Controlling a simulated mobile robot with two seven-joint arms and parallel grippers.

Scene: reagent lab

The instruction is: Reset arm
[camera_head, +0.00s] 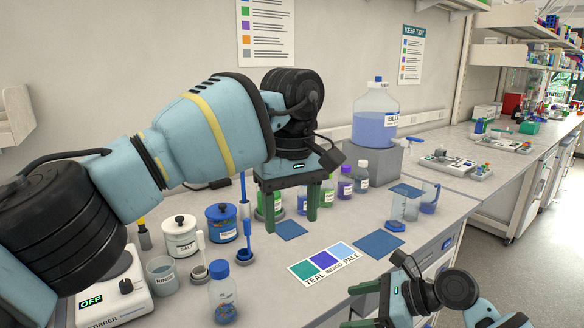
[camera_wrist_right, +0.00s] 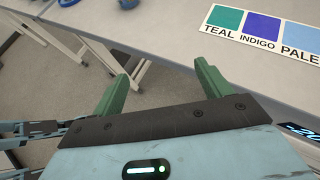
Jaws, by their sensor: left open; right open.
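My left arm reaches in from the left in the head view. Its gripper (camera_head: 291,214) points down with two green fingers spread apart and nothing between them. It is above the bench, in front of several small bottles. My right gripper (camera_head: 357,306) is at the bottom right of the head view, beyond the bench's front edge. In the right wrist view its green fingers (camera_wrist_right: 158,88) are spread and empty, with the floor and bench edge behind them.
A colour card (camera_head: 326,262) and blue pads (camera_head: 380,244) lie on the bench (camera_head: 350,225). A large bottle of blue liquid (camera_head: 375,115) stands on a grey block. A stirrer (camera_head: 118,295), jars (camera_head: 181,238) and a capped bottle (camera_head: 224,295) stand at left. A clear beaker (camera_head: 405,207) stands right.

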